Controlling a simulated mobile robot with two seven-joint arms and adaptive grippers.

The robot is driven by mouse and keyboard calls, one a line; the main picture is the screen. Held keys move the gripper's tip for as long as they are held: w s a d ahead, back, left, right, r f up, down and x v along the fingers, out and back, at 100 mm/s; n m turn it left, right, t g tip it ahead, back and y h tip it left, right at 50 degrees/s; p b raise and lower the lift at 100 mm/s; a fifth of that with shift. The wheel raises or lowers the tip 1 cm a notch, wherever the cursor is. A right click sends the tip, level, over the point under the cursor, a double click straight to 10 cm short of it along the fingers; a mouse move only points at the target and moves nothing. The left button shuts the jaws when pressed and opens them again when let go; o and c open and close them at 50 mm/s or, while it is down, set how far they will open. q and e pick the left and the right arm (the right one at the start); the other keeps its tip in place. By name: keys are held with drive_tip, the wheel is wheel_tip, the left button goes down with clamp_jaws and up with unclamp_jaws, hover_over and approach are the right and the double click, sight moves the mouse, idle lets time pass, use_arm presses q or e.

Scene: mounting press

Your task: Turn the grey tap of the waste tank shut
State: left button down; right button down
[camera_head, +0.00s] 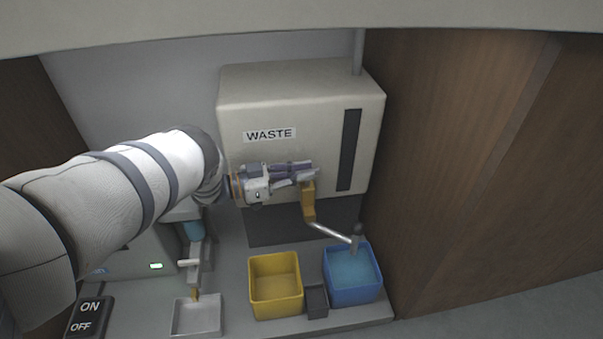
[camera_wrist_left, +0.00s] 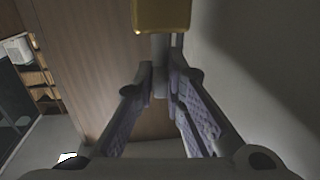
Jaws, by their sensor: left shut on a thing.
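The white waste tank (camera_head: 300,100), marked WASTE, stands at the back centre. Its brass tap body (camera_head: 308,203) is at its lower front, with a metal spout (camera_head: 332,233) leading down to the right. My left gripper (camera_head: 306,172) is at the top of the tap, its fingers pointing right. In the left wrist view, the fingers (camera_wrist_left: 162,78) are shut on the grey tap handle (camera_wrist_left: 160,48), just below the brass body (camera_wrist_left: 161,15). In the head view the fingers hide the handle. My right gripper is not in view.
A blue bin (camera_head: 355,292) with light blue contents stands under the spout. A yellow bin (camera_head: 276,311), a small dark bin (camera_head: 316,302) and a white tray (camera_head: 197,330) stand to its left. A wooden wall (camera_head: 450,150) closes the right side.

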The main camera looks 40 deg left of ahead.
use_arm(q)
drive_tip(key=c, duration=1.7)
unclamp_jaws()
drive_tip(key=shift+o, duration=0.2)
drive_tip(key=v, duration=1.2)
drive_tip(key=shift+f, duration=0.1)
